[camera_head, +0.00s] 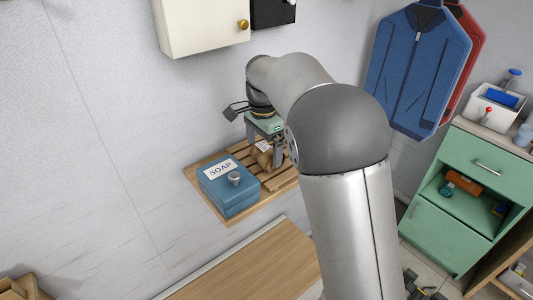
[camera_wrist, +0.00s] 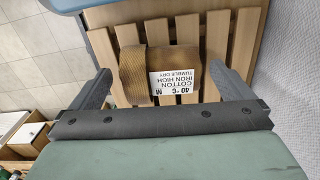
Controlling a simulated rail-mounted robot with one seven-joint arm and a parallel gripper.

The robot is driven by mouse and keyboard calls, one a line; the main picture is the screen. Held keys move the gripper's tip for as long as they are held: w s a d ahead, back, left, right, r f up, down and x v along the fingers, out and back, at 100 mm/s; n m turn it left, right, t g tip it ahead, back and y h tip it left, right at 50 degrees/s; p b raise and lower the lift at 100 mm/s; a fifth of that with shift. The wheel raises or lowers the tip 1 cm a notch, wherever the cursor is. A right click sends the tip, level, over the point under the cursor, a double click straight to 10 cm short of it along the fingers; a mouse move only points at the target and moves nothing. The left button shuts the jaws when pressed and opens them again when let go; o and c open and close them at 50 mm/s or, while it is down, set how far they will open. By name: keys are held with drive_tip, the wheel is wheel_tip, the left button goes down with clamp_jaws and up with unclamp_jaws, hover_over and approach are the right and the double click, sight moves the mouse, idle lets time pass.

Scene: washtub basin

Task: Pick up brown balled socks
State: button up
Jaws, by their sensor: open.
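The brown balled socks (camera_wrist: 131,69) lie on a slatted wooden rack (camera_wrist: 249,45), with a white care label facing the wrist camera. In the head view the socks (camera_head: 260,158) are partly hidden by my gripper (camera_head: 266,146). In the wrist view my gripper (camera_wrist: 160,50) is open, with one finger on each side of the socks. A gap shows between the socks and each finger. The gripper points down over the rack, and I cannot tell its exact height.
A blue soap box (camera_head: 226,190) with a knob stands on the rack beside the socks, close to my gripper. The wall is behind the rack. A wooden bench top (camera_head: 250,268) lies below. A green drawer cabinet (camera_head: 468,190) and hanging jackets (camera_head: 415,70) are at right.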

drive_tip(key=shift+f, duration=0.9)
drive_tip(key=shift+c, duration=0.3)
drive_tip(key=c, duration=0.9)
drive_tip(key=shift+r, duration=0.1)
